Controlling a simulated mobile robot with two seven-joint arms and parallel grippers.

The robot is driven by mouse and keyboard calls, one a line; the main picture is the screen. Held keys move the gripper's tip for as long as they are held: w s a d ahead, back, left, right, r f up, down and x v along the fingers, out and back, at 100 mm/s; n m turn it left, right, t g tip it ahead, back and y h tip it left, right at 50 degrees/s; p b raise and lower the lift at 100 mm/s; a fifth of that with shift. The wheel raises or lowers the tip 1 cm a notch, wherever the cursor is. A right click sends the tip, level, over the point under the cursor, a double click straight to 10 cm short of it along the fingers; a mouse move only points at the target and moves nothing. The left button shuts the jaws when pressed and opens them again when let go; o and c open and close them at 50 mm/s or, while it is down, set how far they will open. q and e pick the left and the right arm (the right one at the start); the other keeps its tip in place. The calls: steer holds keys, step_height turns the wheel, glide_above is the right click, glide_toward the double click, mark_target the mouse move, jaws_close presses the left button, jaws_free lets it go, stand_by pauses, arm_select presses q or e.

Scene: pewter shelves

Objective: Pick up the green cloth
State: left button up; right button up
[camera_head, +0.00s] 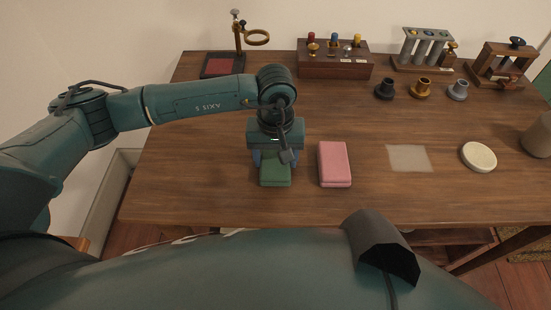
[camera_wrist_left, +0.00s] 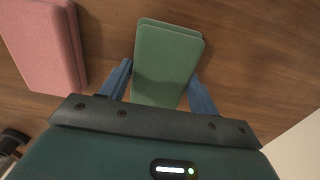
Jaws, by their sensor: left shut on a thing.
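The green cloth (camera_head: 275,174) is a folded pad near the front edge of the table, left of the pink cloth. My left gripper (camera_head: 273,160) comes down over its far part and hides that part in the head view. In the left wrist view the green cloth (camera_wrist_left: 167,62) lies between the two blue fingers of my left gripper (camera_wrist_left: 163,85), which is shut on it. I cannot tell whether the cloth touches the table. My right gripper is not in view.
A folded pink cloth (camera_head: 335,164) lies close to the right of the green one. A pale square (camera_head: 409,158) and a round cream disc (camera_head: 478,157) are farther right. A wooden rack (camera_head: 335,65) and a ring stand (camera_head: 240,45) stand at the back. The middle of the table (camera_head: 345,115) is clear.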

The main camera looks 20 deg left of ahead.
mark_target(276, 158)
arm_select(q)
step_height(276, 158, up, 10)
steer(key=o, duration=0.5)
steer(key=shift+c, duration=0.2)
steer(key=c, duration=0.4)
